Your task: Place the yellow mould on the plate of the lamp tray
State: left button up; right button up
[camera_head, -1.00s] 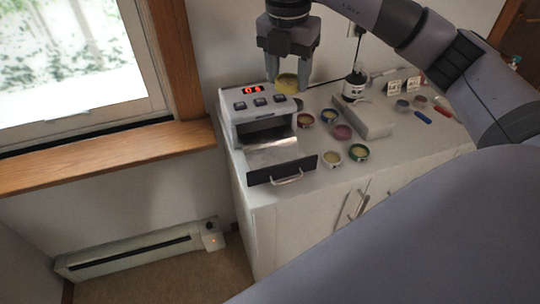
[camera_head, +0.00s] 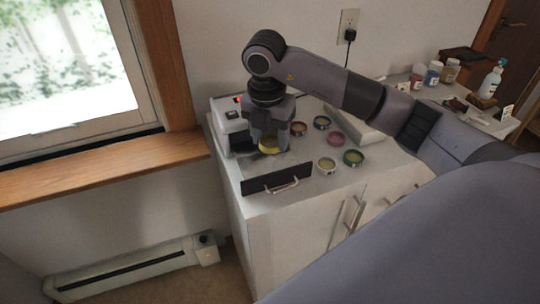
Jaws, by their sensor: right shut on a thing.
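The yellow mould (camera_head: 269,146) is a small round yellow piece between the fingertips of my right gripper (camera_head: 269,142). My right gripper points down and is shut on it. It is over the plate of the lamp tray (camera_head: 275,167), the grey surface of the pulled-out drawer with a dark front and a handle. I cannot tell whether the mould touches the plate. The white lamp box (camera_head: 228,122) stands behind and left of the gripper, partly hidden by it. My left gripper is not in view.
Bottles (camera_head: 433,73) stand on a far surface at right.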

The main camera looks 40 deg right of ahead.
aim_at(270, 166)
jog(key=shift+f, duration=2.85)
jog(key=shift+f, duration=0.1)
jog(key=o, duration=0.7)
jog(key=r, duration=0.4)
jog(key=a+r, duration=0.1)
jog(key=r, duration=0.3)
jog(key=s+r, duration=0.1)
jog(key=r, duration=0.3)
jog(key=shift+a+r, duration=0.1)
jog(key=shift+a, duration=0.05)
